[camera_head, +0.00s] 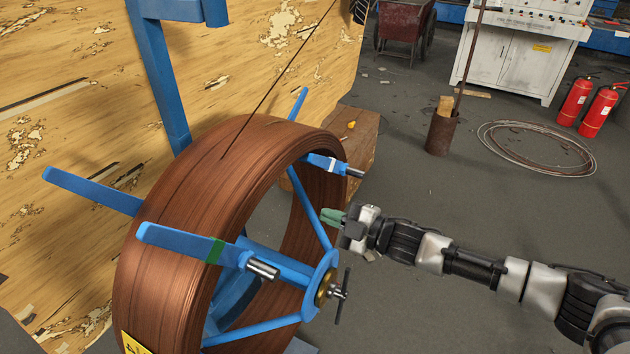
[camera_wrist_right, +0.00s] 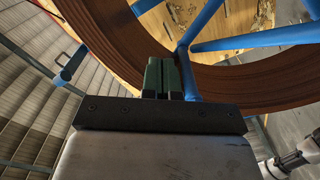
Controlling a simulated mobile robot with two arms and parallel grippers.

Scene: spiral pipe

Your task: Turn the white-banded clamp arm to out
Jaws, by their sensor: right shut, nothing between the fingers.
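The white-banded clamp arm (camera_head: 322,162) is a short blue bar with a white band and a silver-grey handle end (camera_head: 354,172). In the head view it lies at the upper right edge of the brown coil (camera_head: 205,185). My right gripper (camera_head: 333,215) is below that arm, apart from it, near a blue spoke of the reel. Its green fingers are together and empty; they also show in the right wrist view (camera_wrist_right: 168,78), in front of the coil and beside a blue spoke (camera_wrist_right: 189,76). My left gripper is not in view.
A green-banded clamp arm (camera_head: 180,243) crosses the coil's near left side. The hub (camera_head: 325,290) with a T-handle sticks out below my right gripper. A wooden crate (camera_head: 358,140) stands behind the coil. Floor to the right is mostly clear, with a wire loop (camera_head: 535,150) farther back.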

